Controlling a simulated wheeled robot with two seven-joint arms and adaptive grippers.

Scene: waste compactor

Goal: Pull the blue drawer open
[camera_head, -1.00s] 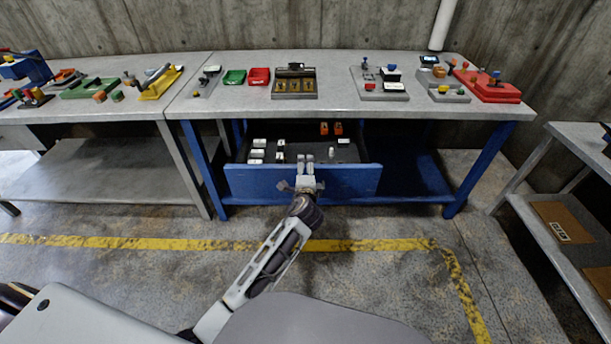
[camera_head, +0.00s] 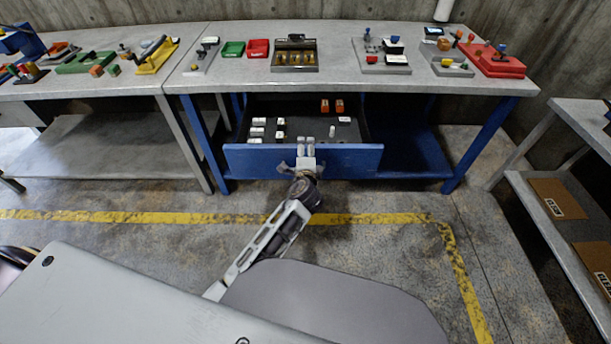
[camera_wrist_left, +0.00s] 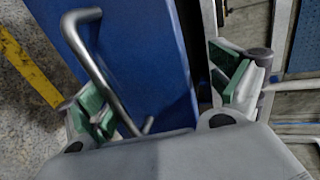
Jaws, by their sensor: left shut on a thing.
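The blue drawer (camera_head: 250,160) under the middle workbench stands pulled out, with its dark inside showing. My left gripper (camera_head: 306,148) is at the middle of the drawer front and is shut on it. In the left wrist view the blue front panel (camera_wrist_left: 150,60) lies between the green-padded fingers of my left gripper (camera_wrist_left: 165,98). The metal bar handle (camera_wrist_left: 100,75) shows beside the left finger there; exactly where the pads touch is unclear. My right gripper is not in view.
Small white and orange items (camera_head: 332,106) lie in the drawer. The workbench top (camera_head: 230,80) holds trays and fixtures. A blue leg (camera_head: 480,145) stands right of the drawer, and a grey shelf unit (camera_head: 560,205) farther right. The floor before the drawer is clear.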

